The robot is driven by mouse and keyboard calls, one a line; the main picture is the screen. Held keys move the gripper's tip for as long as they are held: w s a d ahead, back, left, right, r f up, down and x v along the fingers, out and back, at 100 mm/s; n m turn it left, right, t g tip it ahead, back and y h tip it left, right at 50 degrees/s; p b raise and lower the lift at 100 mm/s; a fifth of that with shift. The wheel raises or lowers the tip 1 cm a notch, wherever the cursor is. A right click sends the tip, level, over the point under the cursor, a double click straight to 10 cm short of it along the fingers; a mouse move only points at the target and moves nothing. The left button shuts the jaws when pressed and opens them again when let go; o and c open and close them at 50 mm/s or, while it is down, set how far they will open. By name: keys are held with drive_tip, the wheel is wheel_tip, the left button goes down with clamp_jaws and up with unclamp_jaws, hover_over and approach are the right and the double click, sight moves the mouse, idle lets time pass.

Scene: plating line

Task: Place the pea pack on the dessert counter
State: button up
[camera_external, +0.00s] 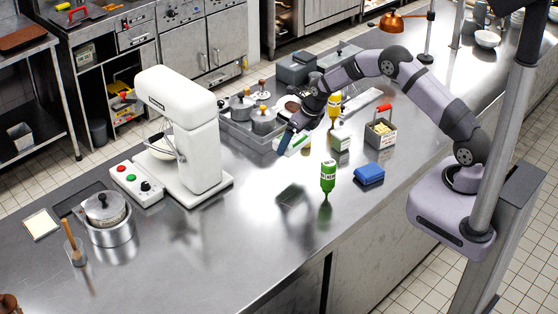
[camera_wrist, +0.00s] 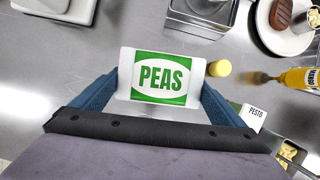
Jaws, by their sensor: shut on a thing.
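The pea pack (camera_wrist: 160,78) is a white pack with a green PEAS label. In the wrist view it sits between the blue fingers of my gripper (camera_wrist: 161,88), which is shut on it. In the external view my gripper (camera_external: 288,138) holds the pack (camera_external: 296,144) at a tilt, above the steel counter (camera_external: 250,245) right of the white mixer. I cannot tell the exact gap below it. No label in view marks a dessert counter, so I cannot tell which surface it is.
A pesto box (camera_external: 340,141), yellow bottle (camera_external: 334,106) and tub (camera_external: 380,134) stand right of my gripper. A green bottle (camera_external: 328,176) and blue block (camera_external: 369,174) are nearer. The mixer (camera_external: 185,130) stands left; a tray of pots (camera_external: 235,130) lies behind. The counter's front is mostly bare.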

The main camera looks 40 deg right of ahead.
drive_tip(key=shift+a+f+b, duration=0.3)
drive_tip(key=shift+a, duration=0.1)
drive_tip(key=s+a+n+y+b, duration=0.2)
drive_tip(key=a+n+b, duration=0.2)
drive_tip(key=a+b, duration=1.45)
drive_tip(key=s+a+n+g+y+p, duration=0.1)
drive_tip(key=s+a+n+g, duration=0.1)
drive_tip(key=s+a+n, duration=0.3)
drive_tip(key=s+a+n+g+y+p, duration=0.1)
drive_tip(key=s+a+n+g+p, duration=0.1)
drive_tip(key=s+a+n, duration=0.2)
drive_tip(key=shift+s+a+r+n+g, duration=0.4)
drive_tip(key=shift+s+n, duration=1.5)
drive_tip(key=shift+s, duration=0.95)
drive_tip(key=shift+f+p, duration=1.3)
drive_tip(key=shift+f, duration=3.65)
